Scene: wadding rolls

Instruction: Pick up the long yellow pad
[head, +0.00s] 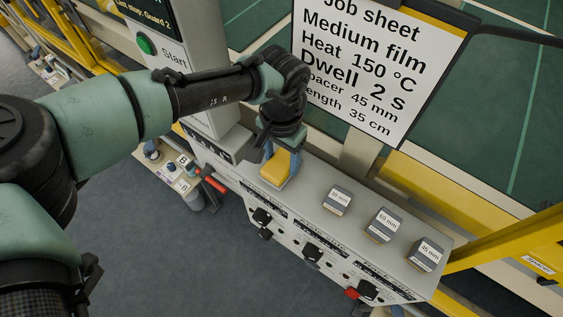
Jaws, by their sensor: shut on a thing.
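A yellow pad (275,171) is at the left end of the grey console top (312,180). My gripper (281,158) points down over it, with a bluish finger on each side, and is shut on it. The pad's far part is partly hidden by the fingers. I cannot tell whether the pad touches the console top or is just above it.
Three labelled grey blocks, 30 mm (337,200), 60 mm (384,225) and 45 mm (427,254), stand to the right on the console. Knobs (313,252) line its front. A job sheet (372,65) stands behind. A yellow frame (510,240) is at right.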

